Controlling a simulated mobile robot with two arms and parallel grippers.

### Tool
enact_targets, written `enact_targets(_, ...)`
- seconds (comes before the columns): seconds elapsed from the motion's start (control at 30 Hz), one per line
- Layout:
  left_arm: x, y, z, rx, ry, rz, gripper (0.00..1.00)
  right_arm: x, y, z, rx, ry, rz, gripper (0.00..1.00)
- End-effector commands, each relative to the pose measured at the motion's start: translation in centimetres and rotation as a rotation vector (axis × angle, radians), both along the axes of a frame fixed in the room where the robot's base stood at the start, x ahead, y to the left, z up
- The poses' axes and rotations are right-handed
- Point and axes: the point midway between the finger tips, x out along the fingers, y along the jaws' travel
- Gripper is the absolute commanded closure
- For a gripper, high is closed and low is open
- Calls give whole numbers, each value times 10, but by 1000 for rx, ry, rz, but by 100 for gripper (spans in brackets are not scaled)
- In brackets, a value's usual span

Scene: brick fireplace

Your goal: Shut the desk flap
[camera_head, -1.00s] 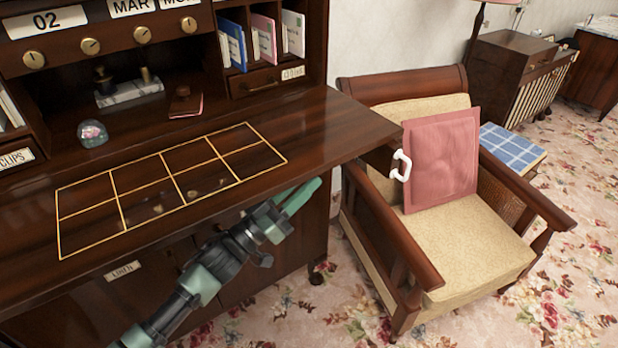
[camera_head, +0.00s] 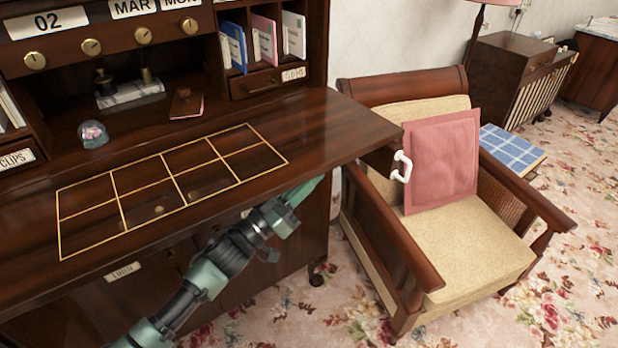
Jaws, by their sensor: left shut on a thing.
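The desk flap (camera_head: 345,135) is a dark brown wooden board, lowered and lying about level in front of the desk's compartments. Gold lines form a grid on its top. My left gripper (camera_head: 308,188), with green fingers, comes up from below at the flap's front edge, right of the grid. Its fingers are close together and shut on the flap's edge; the exact contact at the tips is hard to see. My right gripper is not in view.
A white loop handle (camera_head: 403,166) shows past the flap's right corner. A cushioned armchair (camera_head: 465,240) stands close on the right.

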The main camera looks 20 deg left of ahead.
Motion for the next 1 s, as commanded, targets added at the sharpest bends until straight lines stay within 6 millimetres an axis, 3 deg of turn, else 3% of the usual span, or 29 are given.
enact_targets(1.0, 0, 0, -1, 1, 1, 0, 100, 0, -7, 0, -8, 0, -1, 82)
